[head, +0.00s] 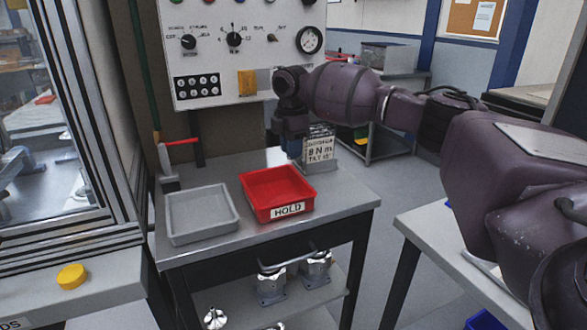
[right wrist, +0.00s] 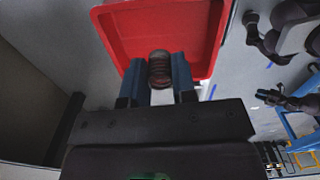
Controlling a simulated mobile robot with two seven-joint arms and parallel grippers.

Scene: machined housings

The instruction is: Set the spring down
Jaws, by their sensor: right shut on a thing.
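The spring (right wrist: 160,68) is a small dark coil. In the right wrist view it sits between the two blue fingers of my right gripper (right wrist: 160,75), which is shut on it. Beyond it in that view is the red tray (right wrist: 112,25), and the spring overlaps the tray's edge. In the head view my right gripper (head: 291,146) is over the back of the metal table, behind the red HOLD tray (head: 262,212). The spring is hidden there, and its height is unclear. My left gripper is not in view.
A grey tray (head: 177,238) lies left of the red tray; both look empty. A control panel (head: 215,60) rises behind the table (head: 335,190). The table's front right is clear.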

